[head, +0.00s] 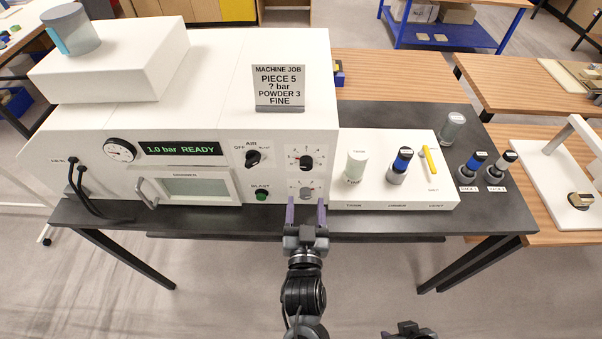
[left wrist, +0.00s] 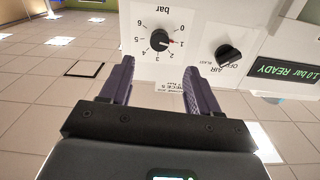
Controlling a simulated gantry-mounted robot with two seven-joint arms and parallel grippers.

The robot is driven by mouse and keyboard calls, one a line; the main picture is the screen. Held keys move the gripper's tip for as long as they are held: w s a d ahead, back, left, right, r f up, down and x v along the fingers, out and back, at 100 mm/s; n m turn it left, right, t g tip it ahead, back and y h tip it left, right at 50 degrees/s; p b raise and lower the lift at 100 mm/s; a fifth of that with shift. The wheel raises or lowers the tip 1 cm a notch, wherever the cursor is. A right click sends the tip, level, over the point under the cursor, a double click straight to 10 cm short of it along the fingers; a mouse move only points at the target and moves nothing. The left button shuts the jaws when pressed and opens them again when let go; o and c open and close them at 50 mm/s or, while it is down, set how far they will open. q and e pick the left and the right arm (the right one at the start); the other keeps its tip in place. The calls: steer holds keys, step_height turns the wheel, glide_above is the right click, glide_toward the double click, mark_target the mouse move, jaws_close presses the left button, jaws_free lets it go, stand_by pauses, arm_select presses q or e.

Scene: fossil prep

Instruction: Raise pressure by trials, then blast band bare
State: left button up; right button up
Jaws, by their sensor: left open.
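The blasting machine (head: 90,185) has a display (head: 180,149) reading "1.0 bar READY" beside a round gauge (head: 120,150). Its bar knob (head: 306,161) shows in the left wrist view (left wrist: 158,40), with its red mark near 1. The AIR switch (head: 253,158) sits left of it, the green BLAST button (head: 261,195) below that. The specimen window (head: 197,187) is shut; no piece is visible inside. My right gripper (head: 410,330) is partly cut off at the bottom edge.
A job sign (head: 280,88) reads "PIECE 5, ? bar, POWDER 3, FINE". Right of the machine, a white stand (head: 400,185) holds a pale cup, a blue-topped bottle and a yellow tool. Two more bottles and a grey cup stand on the dark table (head: 390,220).

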mark_target(306, 167)
arm_select(q)
steer(key=w+p, duration=0.1)
steer(key=w, duration=0.3)
steer(key=w+p, duration=0.1)
steer(key=w, duration=0.3)
steer(key=shift+w+r, duration=0.2)
steer(key=shift+w, duration=0.1)
steer(key=shift+w+f+p, duration=0.15)
steer(key=shift+w+p, duration=0.15)
steer(key=shift+w, duration=0.6)
steer(key=c, duration=1)
steer(key=shift+c, duration=0.2)
